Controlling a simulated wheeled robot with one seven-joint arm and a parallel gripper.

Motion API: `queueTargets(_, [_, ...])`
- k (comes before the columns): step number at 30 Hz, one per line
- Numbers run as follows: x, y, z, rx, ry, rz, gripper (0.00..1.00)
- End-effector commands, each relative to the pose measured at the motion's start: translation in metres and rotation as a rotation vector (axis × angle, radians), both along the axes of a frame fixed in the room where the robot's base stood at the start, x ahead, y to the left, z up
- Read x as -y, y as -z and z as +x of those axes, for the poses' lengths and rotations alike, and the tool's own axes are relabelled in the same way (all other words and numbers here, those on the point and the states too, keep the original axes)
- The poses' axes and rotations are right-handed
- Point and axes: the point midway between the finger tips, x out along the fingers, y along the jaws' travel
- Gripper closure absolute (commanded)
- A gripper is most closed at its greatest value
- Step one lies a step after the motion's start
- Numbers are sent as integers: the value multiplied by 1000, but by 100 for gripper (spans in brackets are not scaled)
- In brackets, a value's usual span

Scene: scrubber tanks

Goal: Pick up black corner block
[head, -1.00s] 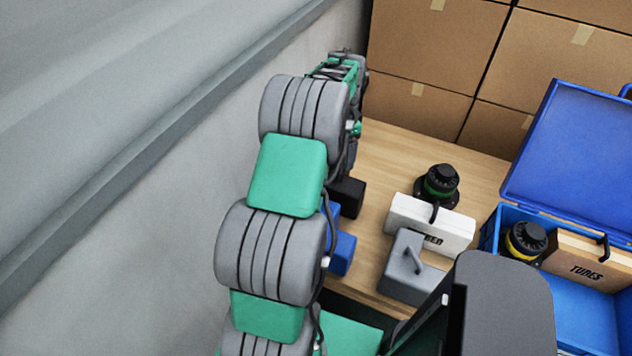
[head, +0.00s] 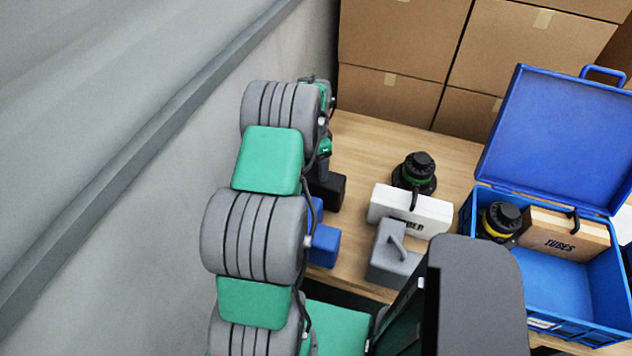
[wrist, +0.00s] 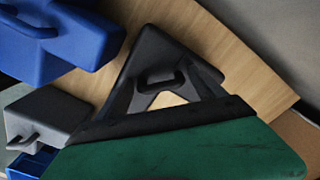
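The black corner block (head: 328,190) rests on the wooden surface left of the white case, partly hidden by my arm in the head view. In the wrist view the black corner block (wrist: 152,55) lies below my gripper, with its dark handle facing up. My gripper (wrist: 165,80) is open, its two dark fingers apart with the handle showing between them. I cannot tell whether the fingers touch the block. In the head view my gripper (head: 324,163) is just above the block and mostly hidden by the arm.
A blue block (head: 323,247) and a grey block with a handle (head: 392,268) are nearby. A white case (head: 425,210) and a black-green round device (head: 413,180) stand to the right. An open blue crate (head: 566,285) is at the far right. A grey wall (head: 170,150) rises at the left.

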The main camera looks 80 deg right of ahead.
Motion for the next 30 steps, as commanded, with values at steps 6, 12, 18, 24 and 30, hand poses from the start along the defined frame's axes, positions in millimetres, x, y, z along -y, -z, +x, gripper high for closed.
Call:
queueTargets(6, [0,0,0,0,0,0,40])
queueTargets(12, [0,0,0,0,0,0,56])
queueTargets(18, [0,0,0,-1,0,1,72])
queueTargets(24, [0,0,0,-1,0,1,89])
queueTargets(30, [0,0,0,-1,0,1,100])
